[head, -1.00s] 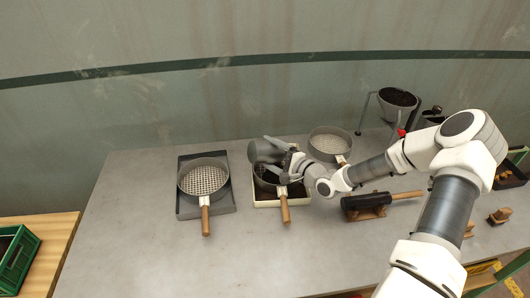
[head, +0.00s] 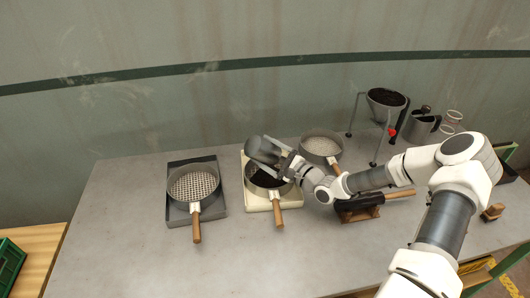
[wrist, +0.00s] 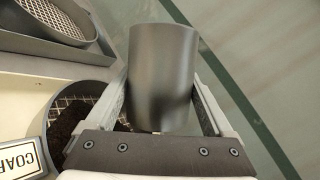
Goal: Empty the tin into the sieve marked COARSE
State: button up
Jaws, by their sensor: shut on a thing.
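My gripper (head: 277,161) is shut on a grey metal tin (head: 259,147), holding it tilted above the back of the middle sieve (head: 281,189). In the wrist view the tin (wrist: 162,75) sits between both fingers; its mouth is hidden. A plate beginning "COAR" (wrist: 18,158) is beside this sieve, its end cut off. Dark grains (wrist: 68,122) lie on the mesh of this sieve. It has a wooden handle and sits on a cream tray (head: 253,203). Whether the tin still holds anything cannot be seen.
A coarse-mesh sieve (head: 194,185) on a dark tray (head: 218,209) is at the left. A paler sieve (head: 321,146) stands behind right. A funnel on legs (head: 386,98) and a jug (head: 421,127) are at the back right. The table front is clear.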

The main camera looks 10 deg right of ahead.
jog(key=shift+r+p, duration=0.35)
jog(key=shift+r, duration=0.5)
jog(key=shift+f+b, duration=1.1)
jog(key=shift+f, duration=0.05)
jog(key=shift+r, duration=0.15)
